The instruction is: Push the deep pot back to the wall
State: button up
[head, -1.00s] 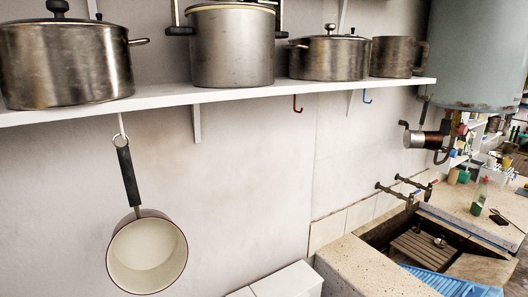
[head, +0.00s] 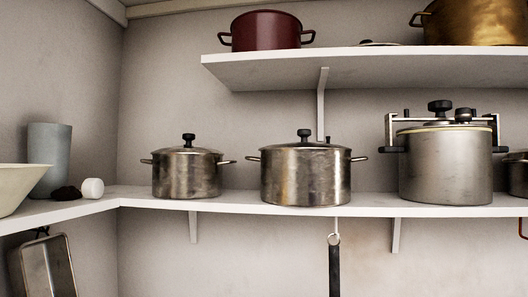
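Several steel pots stand upright on the long white shelf (head: 230,204) along the wall. The tallest is a grey pot (head: 445,168) at the right, with a pale rim, black side grips and a metal frame over its lid. A wide lidded pot (head: 305,177) stands in the middle, its base close to the shelf's front edge. A smaller lidded pot (head: 187,174) stands to its left. I cannot tell for certain which one is the deep pot; the tall grey one looks deepest. The gap behind each pot is hidden. My gripper is not in view.
An upper shelf (head: 400,68) holds a dark red pot (head: 266,31) and a brass pot (head: 475,22). On the left side shelf are a cream bowl (head: 18,188), a grey vase (head: 49,158) and a white cup (head: 92,188). A black-handled pan (head: 334,268) hangs below.

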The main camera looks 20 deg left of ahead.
aim_at(292, 177)
jog(key=l+u, duration=0.1)
jog(key=u, duration=0.25)
jog(key=k+u, duration=0.1)
jog(key=u, duration=0.25)
jog(key=k+u, duration=0.1)
jog(key=u, duration=0.25)
